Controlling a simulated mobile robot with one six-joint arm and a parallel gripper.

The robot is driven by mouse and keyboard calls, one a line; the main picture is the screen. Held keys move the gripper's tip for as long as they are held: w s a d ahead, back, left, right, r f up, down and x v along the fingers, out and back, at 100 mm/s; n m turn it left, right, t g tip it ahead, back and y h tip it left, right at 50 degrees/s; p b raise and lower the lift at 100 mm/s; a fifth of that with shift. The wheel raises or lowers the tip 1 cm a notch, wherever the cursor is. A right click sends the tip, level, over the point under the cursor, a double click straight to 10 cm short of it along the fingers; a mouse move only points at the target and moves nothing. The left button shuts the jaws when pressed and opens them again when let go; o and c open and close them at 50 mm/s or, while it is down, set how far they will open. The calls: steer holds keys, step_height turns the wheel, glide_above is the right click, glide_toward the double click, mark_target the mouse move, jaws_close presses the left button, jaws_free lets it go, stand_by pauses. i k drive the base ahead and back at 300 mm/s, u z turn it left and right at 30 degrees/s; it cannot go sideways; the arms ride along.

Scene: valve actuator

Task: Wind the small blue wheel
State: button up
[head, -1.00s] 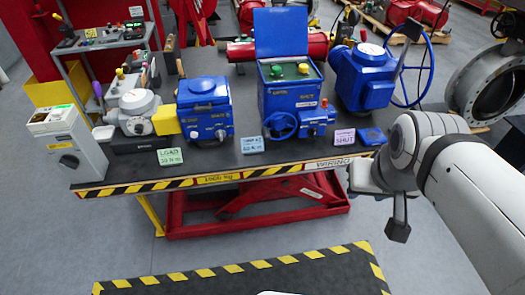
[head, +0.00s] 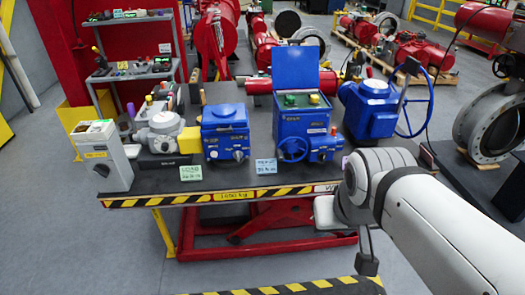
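The small blue wheel (head: 292,149) is on the front of the blue actuator box (head: 303,127) with the raised lid, in the middle of the table. It is a spoked handwheel facing me, and nothing touches it. My gripper (head: 345,225) is at the end of my white arm, in front of the table edge, below and to the right of the wheel in the picture. It is clearly apart from the wheel. My wrist hides most of it, so I cannot tell how its fingers stand.
A larger blue wheel (head: 418,104) is on the right-hand blue actuator (head: 369,108). Another blue actuator (head: 226,133) and a grey one (head: 160,131) stand to the left. Label cards (head: 190,173) lie along the table's striped front edge (head: 232,195). Open floor lies at front left.

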mark_target(291, 146)
steer(key=u, duration=0.1)
steer(key=i, duration=1)
steer(key=u, duration=0.05)
